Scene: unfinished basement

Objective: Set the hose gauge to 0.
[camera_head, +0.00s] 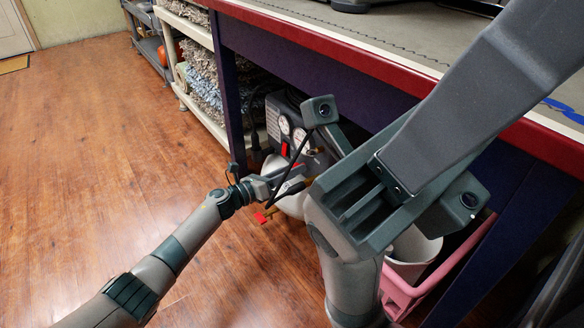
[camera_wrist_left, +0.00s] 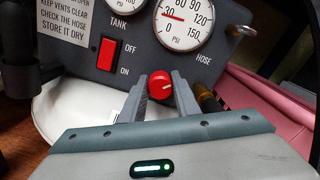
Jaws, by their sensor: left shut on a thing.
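The hose gauge (camera_wrist_left: 183,22) is a round white dial on the compressor's dark panel, marked HOSE. Its red needle points near 30. In the head view the hose gauge (camera_head: 300,135) is the right one of two dials. In the head view my left gripper (camera_head: 299,178) reaches the compressor (camera_head: 275,121) under the workbench. My right gripper is not in view.
Left of the knob are the tank gauge (camera_wrist_left: 120,6), partly cut off, and a red OFF/ON rocker switch (camera_wrist_left: 107,54). A pink bin (camera_head: 399,296) stands right of the compressor. The workbench (camera_head: 330,42) overhangs it. The wooden floor (camera_head: 95,130) at left is clear.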

